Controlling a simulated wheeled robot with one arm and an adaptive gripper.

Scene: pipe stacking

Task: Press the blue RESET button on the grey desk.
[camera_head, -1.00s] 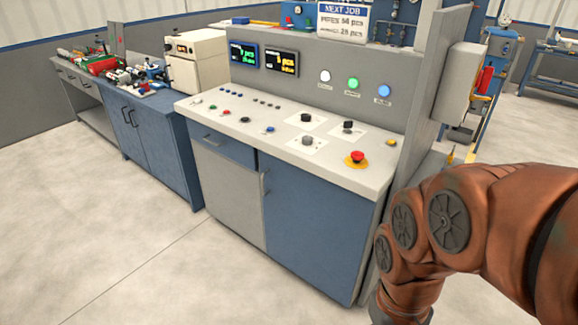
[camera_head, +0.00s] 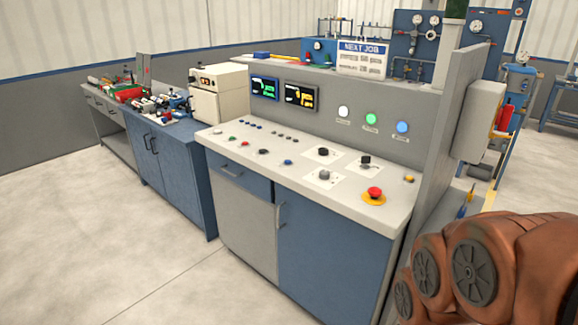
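The grey control desk (camera_head: 345,203) stands in the middle of the view, its light top carrying buttons and knobs. A small blue button (camera_head: 287,162) sits near the front edge of the top, left of the knobs on white plates. Its label is too small to read. A round blue light or button (camera_head: 403,127) is on the upright back panel, right of a green and a white one. My brown arm shows at the lower right, beside the desk's right end. My gripper is out of view.
A red mushroom button on a yellow base (camera_head: 374,195) is at the desk's right front. A tall grey side wall (camera_head: 455,110) with a light box (camera_head: 478,122) bounds the right end. A cluttered blue bench (camera_head: 175,150) stands left. The floor (camera_head: 90,235) in front is clear.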

